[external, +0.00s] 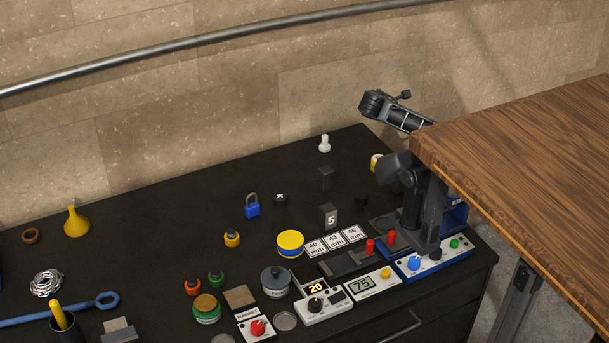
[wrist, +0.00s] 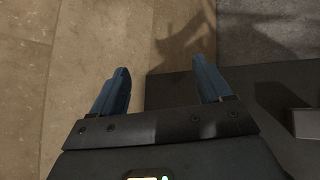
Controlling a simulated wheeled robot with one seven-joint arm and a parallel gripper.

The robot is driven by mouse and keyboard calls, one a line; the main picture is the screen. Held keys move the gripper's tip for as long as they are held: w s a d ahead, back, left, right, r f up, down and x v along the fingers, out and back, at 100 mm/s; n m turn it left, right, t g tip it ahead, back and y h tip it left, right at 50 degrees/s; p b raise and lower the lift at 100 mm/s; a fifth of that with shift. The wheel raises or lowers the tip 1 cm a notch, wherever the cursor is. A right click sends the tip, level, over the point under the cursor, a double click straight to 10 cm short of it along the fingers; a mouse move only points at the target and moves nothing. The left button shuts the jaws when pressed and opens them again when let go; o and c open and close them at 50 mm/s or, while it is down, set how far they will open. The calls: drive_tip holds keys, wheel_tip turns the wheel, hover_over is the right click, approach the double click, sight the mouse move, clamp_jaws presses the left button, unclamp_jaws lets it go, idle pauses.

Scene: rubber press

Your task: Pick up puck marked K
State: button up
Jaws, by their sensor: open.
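The puck marked K (external: 280,199) is a small dark piece with a white top bearing a black letter. It sits on the black bench top, right of the blue padlock (external: 252,206), in the external view. It does not show in the wrist view. My gripper (wrist: 162,66) shows in the wrist view with two blue fingers wide apart and nothing between them. Stone tiles and the edge of a dark surface lie beyond the fingers. I cannot make out my gripper in the external view, so its distance from the puck cannot be told.
A dark block (external: 326,178) and a block marked 5 (external: 328,216) stand right of the puck. A yellow-lidded tin (external: 290,243) is in front. A black press (external: 415,200) stands at the right beside a wooden tabletop (external: 530,150). The bench behind the puck is mostly clear.

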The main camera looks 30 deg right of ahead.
drive_tip(key=a+r+n+y, duration=0.1)
drive_tip(key=a+r+y, duration=0.15)
drive_tip(key=a, duration=0.95)
drive_tip(key=m+g+y+b, duration=0.3)
drive_tip(key=m+y+b, duration=0.65)
drive_tip(key=b, duration=0.25)
hover_over(280, 196)
drive_tip(key=s+d, duration=0.3)
wheel_tip(280, 196, down, 13)
drive_tip(key=shift+a+f+m, duration=0.5)
drive_tip(key=shift+m, duration=0.15)
drive_tip(key=x, duration=0.7)
drive_tip(key=shift+f+p, duration=0.1)
drive_tip(key=shift+p, duration=0.2)
drive_tip(key=c, duration=1.1)
